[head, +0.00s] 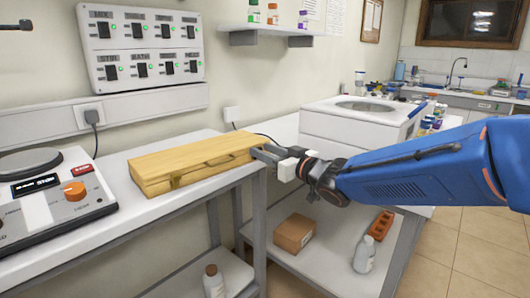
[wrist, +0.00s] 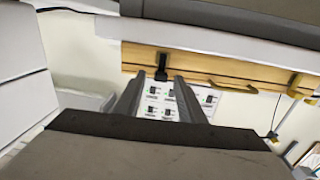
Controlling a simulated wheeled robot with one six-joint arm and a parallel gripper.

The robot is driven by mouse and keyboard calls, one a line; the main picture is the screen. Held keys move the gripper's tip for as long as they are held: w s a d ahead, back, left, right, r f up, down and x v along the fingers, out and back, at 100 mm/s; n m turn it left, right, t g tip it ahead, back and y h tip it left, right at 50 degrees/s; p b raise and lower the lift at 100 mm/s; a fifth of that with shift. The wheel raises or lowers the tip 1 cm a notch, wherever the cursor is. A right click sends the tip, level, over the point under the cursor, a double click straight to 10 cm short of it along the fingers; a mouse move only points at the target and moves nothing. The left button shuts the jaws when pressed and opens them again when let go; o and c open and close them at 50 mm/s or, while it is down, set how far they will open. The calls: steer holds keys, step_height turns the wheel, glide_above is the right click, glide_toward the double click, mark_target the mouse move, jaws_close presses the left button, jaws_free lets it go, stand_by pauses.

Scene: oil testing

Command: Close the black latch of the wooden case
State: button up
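The wooden case (head: 205,155) lies flat on the white bench with its lid down; its front also shows in the wrist view (wrist: 205,66). A black latch (wrist: 162,65) is on that front, in the wrist view just beyond and between my fingertips. I cannot tell whether it is fastened. In the head view this latch is hidden behind my gripper (head: 264,153), which is at the case's right front end. The gripper's fingers (wrist: 160,85) are apart, with nothing between them. A second latch (head: 175,182) and a carry handle (wrist: 236,89) are on the same front.
A testing device with an orange knob (head: 75,191) stands left of the case. A switch panel (head: 142,48) hangs on the wall behind. On the lower shelf are a cardboard box (head: 294,234) and white bottles (head: 364,255). Space in front of the case is free.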

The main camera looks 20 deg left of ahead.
steer(key=v, duration=1.7)
steer(key=shift+s, duration=0.15)
steer(key=shift+d+f, duration=0.1)
steer(key=shift+d, duration=0.1)
steer(key=w+d+f+m+t+h, duration=0.1)
steer(key=w+d+m+t+h, duration=0.2)
steer(key=d, duration=0.5)
steer(key=w+d+f+m+t+h, duration=0.15)
steer(key=d+h, duration=0.25)
steer(key=d, duration=0.4)
steer(key=s+d+f+m+h, duration=0.1)
steer(key=d+f+m+h, duration=0.15)
steer(key=d, duration=0.35)
steer(key=s+d+f+m+h, duration=0.2)
steer(key=d+h, duration=0.2)
steer(key=d, duration=0.2)
steer(key=s+d+f+m+g+h, duration=0.25)
steer(key=s+d+f+g, duration=0.2)
steer(key=s+d, duration=0.45)
steer(key=s+d+f+g, duration=0.1)
steer(key=s+f+g, duration=0.2)
steer(key=s+f, duration=0.4)
steer(key=s, duration=0.7)
steer(key=shift+d+m+g, duration=0.3)
steer(key=shift+d+m, duration=0.05)
